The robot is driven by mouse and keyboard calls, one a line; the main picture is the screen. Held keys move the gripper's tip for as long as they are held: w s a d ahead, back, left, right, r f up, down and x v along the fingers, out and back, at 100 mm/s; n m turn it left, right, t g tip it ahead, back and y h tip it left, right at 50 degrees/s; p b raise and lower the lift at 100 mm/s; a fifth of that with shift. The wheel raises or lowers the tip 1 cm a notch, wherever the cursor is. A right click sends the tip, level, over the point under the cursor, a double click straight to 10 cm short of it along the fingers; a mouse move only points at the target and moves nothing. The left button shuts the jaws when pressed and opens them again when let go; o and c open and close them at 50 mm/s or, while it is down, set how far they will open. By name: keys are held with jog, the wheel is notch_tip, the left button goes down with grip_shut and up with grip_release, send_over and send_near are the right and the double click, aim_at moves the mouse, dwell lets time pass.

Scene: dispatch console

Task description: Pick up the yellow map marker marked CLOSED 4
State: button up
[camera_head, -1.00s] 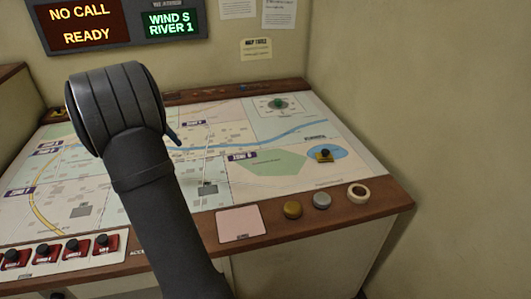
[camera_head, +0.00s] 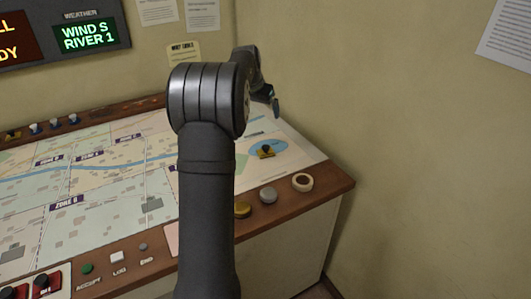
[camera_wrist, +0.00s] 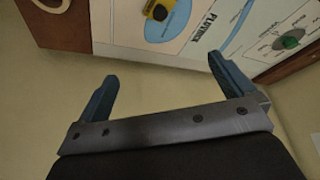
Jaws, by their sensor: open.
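A yellow map marker (camera_head: 266,152) with a dark knob stands on the blue oval at the right end of the map. It also shows at the top edge of the wrist view (camera_wrist: 157,10), partly cut off. Its lettering is too small to read. My gripper (camera_head: 274,103) is raised at the back right, above and beyond the marker. In the wrist view my gripper (camera_wrist: 163,88) has its two blue fingers apart, with only the plain wall between them.
The map (camera_head: 110,170) covers the sloped console top. Round buttons (camera_head: 268,195) and a white ring (camera_head: 302,182) sit on the wooden front rim. The wall (camera_head: 400,130) stands close on the right. A green knob (camera_wrist: 290,40) shows in the wrist view.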

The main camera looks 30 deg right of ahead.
send_over(266, 147)
jog(key=s+a, duration=0.1)
jog(key=a, duration=0.1)
notch_tip(266, 147, down, 15)
jog(key=shift+d+f, duration=0.1)
jog(key=shift+x, duration=3)
jog(key=shift+d, duration=0.1)
jog(key=c, duration=1.5)
